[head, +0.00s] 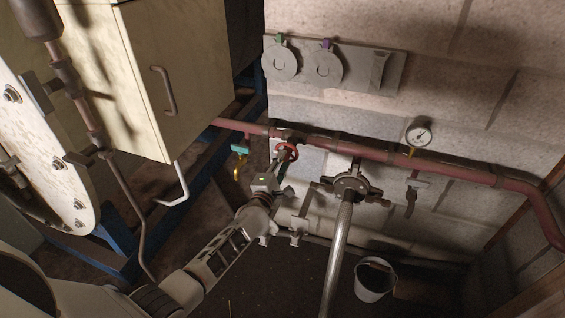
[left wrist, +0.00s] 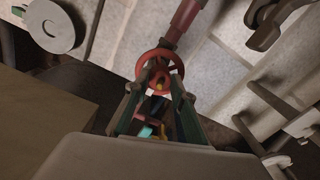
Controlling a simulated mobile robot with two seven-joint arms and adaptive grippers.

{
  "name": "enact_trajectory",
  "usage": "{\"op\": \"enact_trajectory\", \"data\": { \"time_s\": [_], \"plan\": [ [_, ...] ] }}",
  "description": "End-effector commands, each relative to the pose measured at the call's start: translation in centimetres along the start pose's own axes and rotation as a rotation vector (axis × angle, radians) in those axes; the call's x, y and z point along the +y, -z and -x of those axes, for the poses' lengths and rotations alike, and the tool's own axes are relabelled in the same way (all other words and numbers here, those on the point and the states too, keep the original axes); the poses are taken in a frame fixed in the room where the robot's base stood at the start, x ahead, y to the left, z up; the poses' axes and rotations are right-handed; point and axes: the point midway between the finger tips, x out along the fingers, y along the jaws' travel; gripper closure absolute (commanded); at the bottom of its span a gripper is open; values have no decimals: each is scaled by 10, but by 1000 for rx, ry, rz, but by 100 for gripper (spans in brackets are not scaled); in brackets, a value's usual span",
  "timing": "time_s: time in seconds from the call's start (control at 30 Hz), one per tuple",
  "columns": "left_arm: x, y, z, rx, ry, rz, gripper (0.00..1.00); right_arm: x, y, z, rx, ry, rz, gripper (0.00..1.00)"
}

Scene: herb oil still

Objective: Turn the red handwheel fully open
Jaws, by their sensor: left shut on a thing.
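The red handwheel (head: 287,151) sits on the red pipe along the wall. My left gripper (head: 275,172) reaches up to it from below in the head view. In the left wrist view the red handwheel (left wrist: 160,67) is at the top middle, and the fingers of my left gripper (left wrist: 158,95) close in at its lower rim. The gripper is shut on the wheel; the exact contact is partly hidden by the fingers. My right gripper is not in view.
The red pipe (head: 350,150) runs along the block wall, with a gauge (head: 419,135) above it. A dark round fitting with a metal hose (head: 338,250) stands right of the wheel. A cream cabinet (head: 150,75) is at left. A white bucket (head: 374,281) stands on the floor.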

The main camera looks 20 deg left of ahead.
Motion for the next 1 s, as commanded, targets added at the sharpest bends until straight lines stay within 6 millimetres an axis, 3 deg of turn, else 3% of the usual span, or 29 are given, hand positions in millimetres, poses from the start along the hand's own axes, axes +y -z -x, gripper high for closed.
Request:
{"op": "enact_trajectory", "data": {
  "time_s": [0.1, 0.13, 0.2, 0.67, 1.0],
  "plan": [
    [0, 0, 0, 0, -1, 3, 97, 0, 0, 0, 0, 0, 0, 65],
    [0, 0, 0, 0, -1, 3, 71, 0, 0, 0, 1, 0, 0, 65],
    [0, 0, 0, 0, -1, 2, 59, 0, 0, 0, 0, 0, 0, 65],
    [-1, -1, 8, -1, 1, 1, 59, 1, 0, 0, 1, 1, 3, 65],
    [-1, 0, 63, 1, 0, 2, 59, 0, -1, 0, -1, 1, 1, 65]
  ]
}}
